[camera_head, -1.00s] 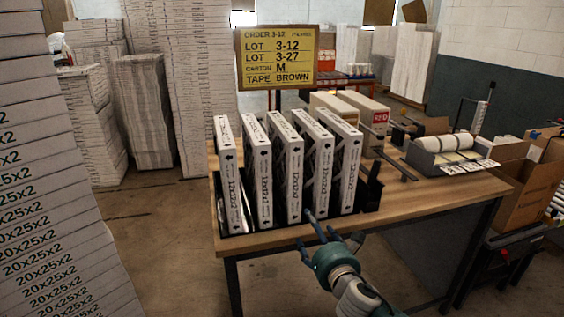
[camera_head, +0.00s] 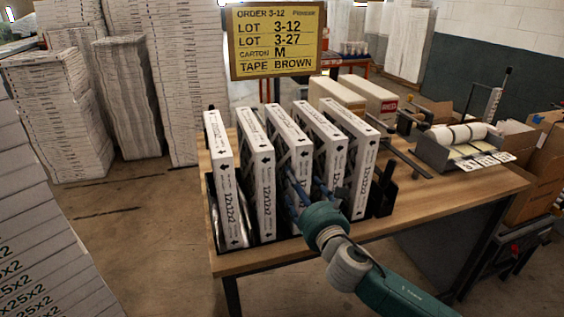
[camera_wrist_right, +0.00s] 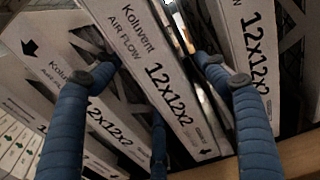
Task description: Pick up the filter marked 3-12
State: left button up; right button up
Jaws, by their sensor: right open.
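Several white boxed filters stand on edge in a black rack (camera_head: 383,195) on the wooden table, including the leftmost filter (camera_head: 224,185), the second (camera_head: 265,195) and the rightmost (camera_head: 365,175). Their front edges read 12x12x2; I cannot read a 3-12 mark on any. My right gripper (camera_head: 314,186) is open at the front of the middle filters. In the right wrist view, its blue fingers (camera_wrist_right: 170,80) spread to either side of one filter's printed edge (camera_wrist_right: 155,75); contact is unclear. My left gripper is out of view.
A yellow order sign (camera_head: 277,42) lists lots 3-12 and 3-27, carton M, brown tape. White cartons (camera_head: 367,98) lie behind the rack. Stacked boxes (camera_head: 70,100) fill the left; table space right of the rack is partly clear.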

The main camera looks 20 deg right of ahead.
pick_arm(q)
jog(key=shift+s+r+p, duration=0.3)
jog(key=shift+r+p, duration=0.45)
jog(key=shift+p, duration=0.05)
pick_arm(e)
jog(key=w, duration=1)
jog(key=shift+w+a+f, duration=0.15)
jog(key=shift+w+a, duration=0.2)
jog(key=shift+a, duration=0.1)
jog(key=shift+c, duration=0.5)
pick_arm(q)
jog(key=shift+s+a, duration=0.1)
pick_arm(e)
jog(key=c, duration=1.2)
